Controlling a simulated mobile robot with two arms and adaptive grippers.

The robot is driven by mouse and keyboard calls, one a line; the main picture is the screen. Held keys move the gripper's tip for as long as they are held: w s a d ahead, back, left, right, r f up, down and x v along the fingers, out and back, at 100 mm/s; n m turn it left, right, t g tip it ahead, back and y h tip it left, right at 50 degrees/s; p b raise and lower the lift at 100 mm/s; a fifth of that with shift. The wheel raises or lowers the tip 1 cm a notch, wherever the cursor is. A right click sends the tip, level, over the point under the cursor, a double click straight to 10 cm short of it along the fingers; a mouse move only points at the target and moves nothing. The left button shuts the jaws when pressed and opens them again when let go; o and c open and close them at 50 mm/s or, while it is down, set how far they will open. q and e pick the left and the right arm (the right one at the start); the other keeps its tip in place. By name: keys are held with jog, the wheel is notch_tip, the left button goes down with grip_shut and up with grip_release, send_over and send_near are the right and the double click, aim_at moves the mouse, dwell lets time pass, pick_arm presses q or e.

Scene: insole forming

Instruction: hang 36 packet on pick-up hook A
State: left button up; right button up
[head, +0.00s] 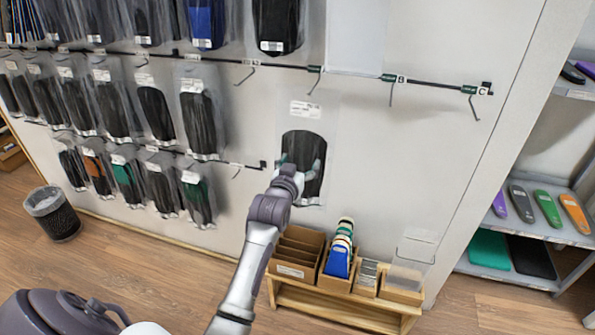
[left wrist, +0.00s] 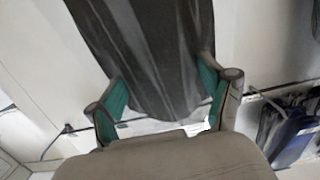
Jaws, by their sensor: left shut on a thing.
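A clear packet with a dark insole (head: 303,150) and a white label is upright in front of the white panel; the label's number is too small to read. My left gripper (head: 301,168) is shut on its lower part. In the left wrist view, its green-padded fingers (left wrist: 165,95) are on either side of the dark insole (left wrist: 150,50). Pick-up hook A (head: 316,72), taken as the leftmost of three green-marked hooks, is just above the packet. The packet's clear top edge is faint, and I cannot tell whether it touches the hook. My right gripper is not in view.
The other green-marked hooks, B (head: 391,84) and C (head: 471,98), are bare. Several packets hang in rows at left. A wooden bench (head: 345,312) with boxes stands below. A bin (head: 55,215) stands left; shelves (head: 530,235) with insoles are at right.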

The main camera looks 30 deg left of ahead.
pick_arm(q)
jog(key=shift+w+a+f+b, duration=0.15)
jog(key=shift+w+b, duration=0.2)
jog(key=shift+w, duration=0.2)
jog(key=shift+w+a+f, duration=0.15)
jog(key=shift+w+f, duration=0.1)
jog(key=shift+w, duration=0.35)
jog(key=o, duration=1.1)
jog(key=shift+f, duration=0.1)
